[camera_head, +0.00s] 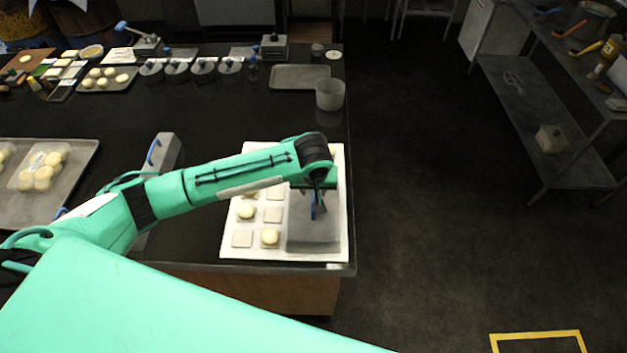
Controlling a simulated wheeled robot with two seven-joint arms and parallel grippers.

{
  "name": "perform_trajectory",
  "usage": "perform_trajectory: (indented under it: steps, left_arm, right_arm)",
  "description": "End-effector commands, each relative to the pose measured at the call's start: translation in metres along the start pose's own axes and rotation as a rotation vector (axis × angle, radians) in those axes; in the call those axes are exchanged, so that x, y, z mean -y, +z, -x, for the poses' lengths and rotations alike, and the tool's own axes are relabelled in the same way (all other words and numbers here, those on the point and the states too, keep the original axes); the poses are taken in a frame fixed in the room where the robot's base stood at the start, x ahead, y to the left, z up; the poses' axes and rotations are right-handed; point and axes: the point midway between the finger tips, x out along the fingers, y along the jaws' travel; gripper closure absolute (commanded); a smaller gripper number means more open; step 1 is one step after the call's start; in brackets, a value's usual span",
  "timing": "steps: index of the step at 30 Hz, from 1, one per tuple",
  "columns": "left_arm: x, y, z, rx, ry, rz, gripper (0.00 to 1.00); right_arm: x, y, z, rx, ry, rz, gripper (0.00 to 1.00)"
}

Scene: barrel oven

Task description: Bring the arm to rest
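My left arm reaches in from the left across the dark counter. My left gripper (318,208) points down above the right part of a white board (231,251) at the counter's near right corner. Blue fingertips show below the wrist, over a grey flat metal piece (312,243). The gap between the fingers is too small to judge. Pale square pieces (242,238) and round dough pieces (270,236) lie on the board, partly hidden by my arm. My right gripper is not in view.
A metal tray (85,165) with dough lies at the left, with a grey box with blue handles (166,151) beside it. The floor to the right is open up to a metal shelf (520,90).

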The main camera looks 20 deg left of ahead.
Motion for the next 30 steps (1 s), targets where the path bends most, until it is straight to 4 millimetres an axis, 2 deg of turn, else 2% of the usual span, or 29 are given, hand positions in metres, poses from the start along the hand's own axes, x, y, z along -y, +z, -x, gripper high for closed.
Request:
perform_trajectory:
  steps: [1, 6, 9, 13, 23, 26, 30]
  left_arm:
    - [-0.001, 0.0, 0.009, -0.004, 0.004, -0.001, 0.64]
    - [-0.001, 0.0, 0.046, -0.003, 0.003, -0.001, 0.64]
    - [-0.001, 0.0, 0.063, -0.002, 0.003, -0.001, 0.64]
    - [-0.001, 0.0, 0.076, -0.002, 0.001, 0.0, 0.64]
    - [-0.001, 0.001, 0.081, 0.001, 0.003, -0.004, 0.64]
    - [-0.005, 0.011, 0.077, 0.008, 0.024, -0.029, 0.64]
    - [-0.015, 0.039, 0.069, 0.02, 0.094, -0.105, 0.64]
  right_arm:
    - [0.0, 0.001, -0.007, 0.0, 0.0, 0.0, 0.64]
    - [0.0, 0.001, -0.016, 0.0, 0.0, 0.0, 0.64]
    - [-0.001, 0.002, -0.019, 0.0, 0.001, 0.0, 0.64]
    - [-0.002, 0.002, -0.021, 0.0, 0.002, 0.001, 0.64]
    - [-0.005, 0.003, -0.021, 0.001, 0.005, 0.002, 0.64]
    - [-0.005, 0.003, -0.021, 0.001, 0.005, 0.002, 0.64]
    - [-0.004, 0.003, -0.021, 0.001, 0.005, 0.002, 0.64]
